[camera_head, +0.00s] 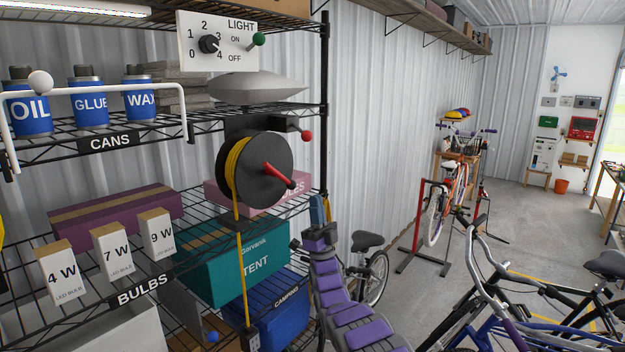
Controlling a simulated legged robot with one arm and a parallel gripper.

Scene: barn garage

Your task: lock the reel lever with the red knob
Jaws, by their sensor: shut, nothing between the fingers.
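The cord reel (252,165) is a black disc with yellow cord wound on it, mounted at the right end of the shelf rack. A short lever with a red knob (306,136) sticks out to the right from the dark housing (255,126) above the reel. A separate red crank handle (279,175) is on the reel's face. My gripper (316,232), at the end of my purple and black arm, is below and right of the reel in the picture. It is shut and empty, apart from the red knob. Its fingertips are small and hard to make out.
A light panel (217,42) with a black dial and green-knobbed switch is above. The rack post (325,110) stands just right of the red knob. Yellow cord hangs below the reel past a teal tent box (212,262). Bicycles (500,285) crowd the lower right.

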